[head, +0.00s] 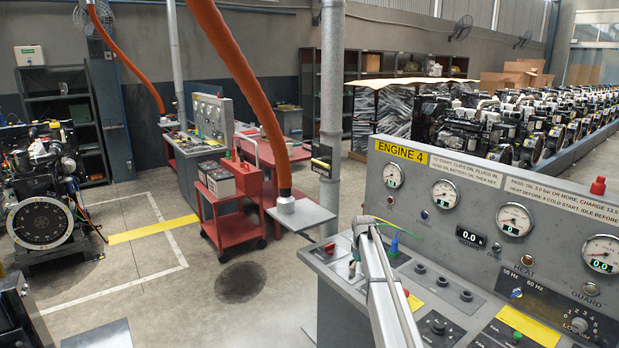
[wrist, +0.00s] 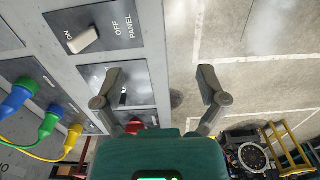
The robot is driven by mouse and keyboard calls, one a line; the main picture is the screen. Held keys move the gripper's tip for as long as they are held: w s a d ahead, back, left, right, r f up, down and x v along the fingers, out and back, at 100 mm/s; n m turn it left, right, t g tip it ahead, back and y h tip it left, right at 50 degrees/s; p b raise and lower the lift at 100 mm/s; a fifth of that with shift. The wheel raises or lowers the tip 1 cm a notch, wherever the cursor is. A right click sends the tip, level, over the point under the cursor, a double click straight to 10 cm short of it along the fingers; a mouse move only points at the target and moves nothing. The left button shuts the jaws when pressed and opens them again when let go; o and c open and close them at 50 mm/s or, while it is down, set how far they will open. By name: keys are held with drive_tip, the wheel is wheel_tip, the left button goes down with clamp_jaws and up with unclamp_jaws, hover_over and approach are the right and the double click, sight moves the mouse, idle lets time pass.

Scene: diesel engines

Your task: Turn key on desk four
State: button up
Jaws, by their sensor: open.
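Desk four (head: 450,240) is a grey console with a yellow "ENGINE 4" label, at the right of the head view. In the wrist view my gripper (wrist: 160,76) is open and empty. Its left finger is over the desk's edge panel and its right finger is over the floor beyond the edge. A small plate (wrist: 140,92) on the desk lies partly behind the left finger. A small dark and bright fitting (wrist: 124,91) on it may be the key; it is too small to be sure. I cannot make out the key in the head view.
A white rocker switch (wrist: 85,38) marked ON/OFF PANEL is close by. A red knob (wrist: 135,127) shows beside my gripper's body. Blue, green and yellow plugs with cables (wrist: 47,127) stand on the desk at left. A grey post (head: 332,100) rises behind the desk.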

drive_tip(key=s+f+m+b, duration=0.2)
drive_tip(key=s+f+b, duration=0.1)
drive_tip(key=s, duration=1.1)
drive_tip(key=s+a+f+m+b, duration=0.1)
drive_tip(key=s+f+m+b, duration=0.1)
drive_tip(key=s, duration=1.2)
drive_tip(key=s+f+m+b, duration=0.2)
drive_tip(key=s+f+b, duration=0.2)
drive_tip(key=s, duration=1)
drive_tip(key=shift+s+a+m, duration=0.15)
drive_tip(key=shift+m, duration=0.15)
drive_tip(key=shift+f, duration=0.1)
